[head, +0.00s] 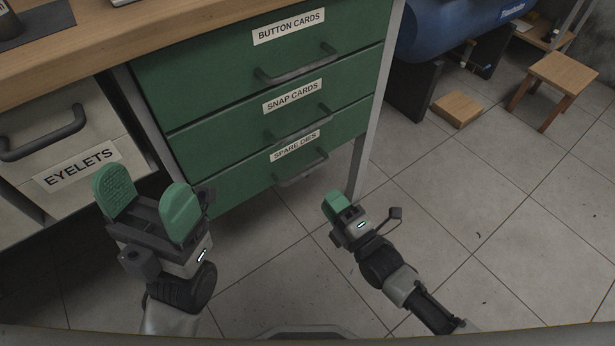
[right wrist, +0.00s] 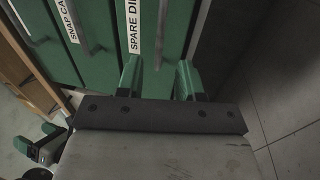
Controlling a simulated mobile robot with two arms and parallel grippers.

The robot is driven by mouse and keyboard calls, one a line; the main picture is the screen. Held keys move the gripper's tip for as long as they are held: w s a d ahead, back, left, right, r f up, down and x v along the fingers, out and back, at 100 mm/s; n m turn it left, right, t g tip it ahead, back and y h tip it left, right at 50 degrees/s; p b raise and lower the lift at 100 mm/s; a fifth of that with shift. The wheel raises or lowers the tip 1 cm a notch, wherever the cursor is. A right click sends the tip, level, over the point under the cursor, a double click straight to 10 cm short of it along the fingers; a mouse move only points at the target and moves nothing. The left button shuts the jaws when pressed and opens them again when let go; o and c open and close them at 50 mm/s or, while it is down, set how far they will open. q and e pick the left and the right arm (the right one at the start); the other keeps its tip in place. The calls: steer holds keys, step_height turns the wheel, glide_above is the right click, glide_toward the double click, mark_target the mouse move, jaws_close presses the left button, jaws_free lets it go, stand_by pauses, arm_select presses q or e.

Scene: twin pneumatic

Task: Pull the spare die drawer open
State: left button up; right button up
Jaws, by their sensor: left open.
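The spare dies drawer (head: 240,190) is the lowest green drawer of the cabinet and looks shut. Its label and grey bar handle (head: 302,170) face me. The right wrist view also shows the "SPARE DI" label (right wrist: 134,28), partly cut off. My right gripper (head: 336,204) is right of and below this handle in the head view, apart from it. In the right wrist view its two green fingers (right wrist: 159,78) stand apart with nothing between them, pointing toward the drawer front. My left gripper (head: 146,196) is open and empty, left of the green drawers.
The snap cards drawer (head: 220,130) and button cards drawer (head: 200,70) are above, both with bar handles. A pale eyelets bin (head: 75,150) is at left under the wooden worktop (head: 170,25). A cabinet leg (head: 361,165) stands right of the drawers.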

mark_target(307, 170)
steer(key=b+x, duration=0.3)
steer(key=x, duration=0.6)
steer(key=shift+w+a, duration=0.2)
steer(key=shift+w, duration=0.05)
jaws_close()
